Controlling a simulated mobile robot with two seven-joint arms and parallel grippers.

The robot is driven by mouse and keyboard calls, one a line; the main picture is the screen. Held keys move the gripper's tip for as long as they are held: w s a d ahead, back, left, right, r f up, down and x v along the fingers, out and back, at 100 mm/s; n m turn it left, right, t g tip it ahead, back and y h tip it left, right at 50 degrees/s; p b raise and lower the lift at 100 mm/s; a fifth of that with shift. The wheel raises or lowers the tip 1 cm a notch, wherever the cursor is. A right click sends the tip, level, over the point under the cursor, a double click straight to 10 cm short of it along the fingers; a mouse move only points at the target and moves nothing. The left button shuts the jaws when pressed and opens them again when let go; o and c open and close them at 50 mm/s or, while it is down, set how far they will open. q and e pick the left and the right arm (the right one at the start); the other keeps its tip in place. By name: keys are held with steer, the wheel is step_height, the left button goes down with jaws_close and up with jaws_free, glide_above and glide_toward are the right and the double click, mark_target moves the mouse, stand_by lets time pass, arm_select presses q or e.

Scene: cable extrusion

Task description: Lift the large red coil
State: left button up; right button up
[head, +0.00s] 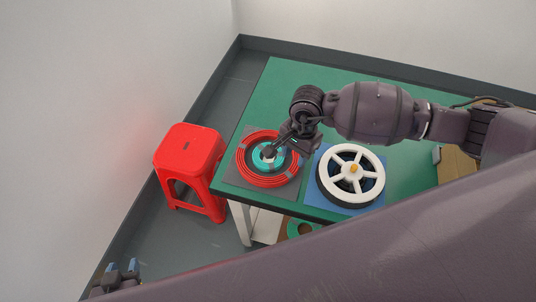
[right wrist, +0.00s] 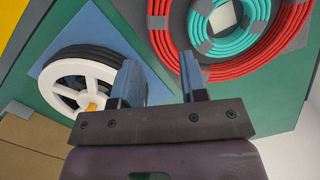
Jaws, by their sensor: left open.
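The large red coil (head: 262,181) lies flat on a dark grey mat (head: 232,173) at the table's near left corner, around a smaller teal coil (head: 261,163). Grey straps cross the coils. In the right wrist view the red coil (right wrist: 266,52) fills the upper right. My right gripper (right wrist: 161,78) is open with nothing between its fingers. In the head view its end hangs over the coils and hides part of them; I cannot tell its height above them. My left gripper (head: 122,268) is open and empty at the bottom left, away from the table.
A white spoked reel (head: 337,179) with black cable sits on a blue mat (head: 323,201) right of the coil. A red stool (head: 190,150) stands left of the green table (head: 285,80). A cardboard box (head: 456,166) is at the right. The table's back left is clear.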

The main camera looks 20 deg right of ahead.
mark_target(291, 170)
steer(key=shift+s+a+f, duration=0.15)
steer(key=shift+a+f, duration=0.05)
steer(key=shift+f, duration=1.45)
steer(key=shift+s+a+f, duration=0.1)
steer(key=shift+a+f, duration=0.05)
steer(key=shift+f, duration=1.45)
jaws_close()
